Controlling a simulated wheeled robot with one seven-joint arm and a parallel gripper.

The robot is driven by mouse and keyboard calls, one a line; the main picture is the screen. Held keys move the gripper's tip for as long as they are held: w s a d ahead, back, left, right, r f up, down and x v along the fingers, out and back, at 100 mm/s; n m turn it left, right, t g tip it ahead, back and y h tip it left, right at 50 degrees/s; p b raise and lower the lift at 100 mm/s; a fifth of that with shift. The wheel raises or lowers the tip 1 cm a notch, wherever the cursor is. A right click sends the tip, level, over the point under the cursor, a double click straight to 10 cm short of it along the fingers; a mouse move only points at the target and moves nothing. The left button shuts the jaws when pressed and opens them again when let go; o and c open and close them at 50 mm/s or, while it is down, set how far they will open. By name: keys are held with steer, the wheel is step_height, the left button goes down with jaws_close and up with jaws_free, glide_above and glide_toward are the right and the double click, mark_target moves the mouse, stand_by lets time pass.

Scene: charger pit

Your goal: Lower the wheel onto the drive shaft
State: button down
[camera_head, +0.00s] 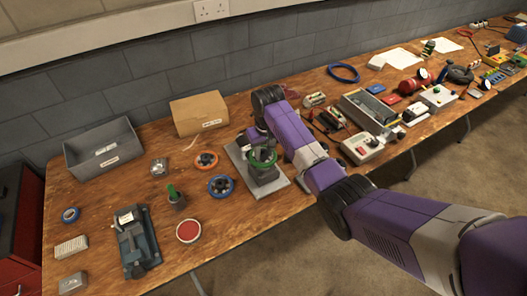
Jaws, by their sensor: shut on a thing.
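A green-rimmed wheel (263,157) is at the top of a grey motor-like block (264,175) on a pale base plate (240,159). My gripper (258,146) reaches down at the wheel's far side and is shut on it. The drive shaft is hidden under the wheel and gripper, so I cannot tell whether the wheel is around it or just above it. The wheel looks roughly level. An orange-rimmed wheel (206,161) and a blue-rimmed wheel (221,186) lie on the bench to the left.
A grey bin (103,150) and a cardboard box (199,113) stand at the back. Instruments and tools crowd the right. Bare wooden bench (235,222) shows in front of the plate.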

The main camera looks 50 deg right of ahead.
mark_target(263, 159)
steer(key=shift+f+b, duration=1.1)
steer(key=shift+f, duration=0.85)
stand_by(1.2)
steer(key=c, duration=0.9)
jaws_free()
steer(key=shift+c, duration=0.2)
steer(key=c, duration=0.4)
steer(key=shift+r, duration=0.1)
step_height(263, 159, up, 4)
steer(key=p, duration=0.4)
steer(key=shift+r+p, duration=0.4)
steer(key=shift+r, duration=0.5)
